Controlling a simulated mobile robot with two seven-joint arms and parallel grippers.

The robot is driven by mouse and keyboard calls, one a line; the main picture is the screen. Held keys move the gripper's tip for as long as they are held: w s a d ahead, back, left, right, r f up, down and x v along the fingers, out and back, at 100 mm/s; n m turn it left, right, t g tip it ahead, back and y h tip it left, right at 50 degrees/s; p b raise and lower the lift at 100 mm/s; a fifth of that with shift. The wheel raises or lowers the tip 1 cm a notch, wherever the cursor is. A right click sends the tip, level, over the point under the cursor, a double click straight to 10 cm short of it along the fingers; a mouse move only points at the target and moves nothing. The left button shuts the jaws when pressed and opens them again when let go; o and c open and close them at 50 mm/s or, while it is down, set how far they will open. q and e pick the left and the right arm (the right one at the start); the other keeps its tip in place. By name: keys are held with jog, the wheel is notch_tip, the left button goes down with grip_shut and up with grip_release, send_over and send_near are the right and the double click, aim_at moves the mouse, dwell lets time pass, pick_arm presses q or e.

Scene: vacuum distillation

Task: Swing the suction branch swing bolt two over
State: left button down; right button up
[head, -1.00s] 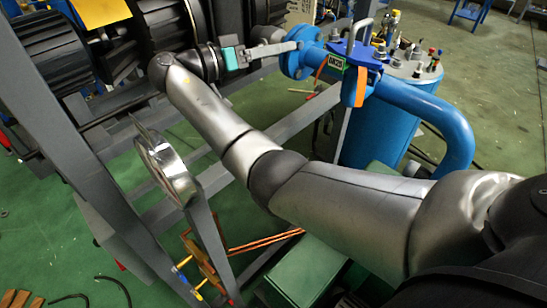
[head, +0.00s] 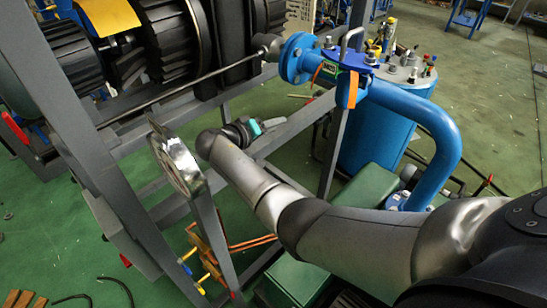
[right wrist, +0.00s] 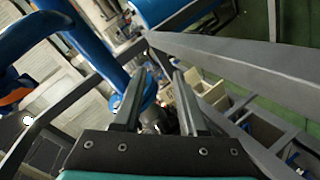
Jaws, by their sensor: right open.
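The blue suction branch runs from a round flange (head: 300,58) at the upper middle of the head view into a thick bent blue pipe (head: 435,125). A blue plate with a grey handle (head: 350,45) and small bolt heads (head: 328,42) sits at the flange. I cannot tell which bolt is swing bolt two. My right gripper (head: 268,123) is below and left of the flange, apart from it, beside a grey frame beam. In the right wrist view my right gripper (right wrist: 158,80) is open with nothing between its fingers. My left gripper is not in view.
A round gauge (head: 178,165) on a grey post stands left of my right forearm. Grey frame beams (head: 300,120) run close to the gripper. A blue tank (head: 375,140) stands right. An orange tag (head: 350,90) hangs from the branch. Green floor lies beyond.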

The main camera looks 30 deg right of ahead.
notch_tip(320, 180, down, 8)
jog(key=s+a+n+y, duration=0.1)
jog(key=s+n+y, duration=0.1)
jog(key=s, duration=0.1)
jog(key=shift+a, duration=0.25)
jog(key=shift+f, duration=0.1)
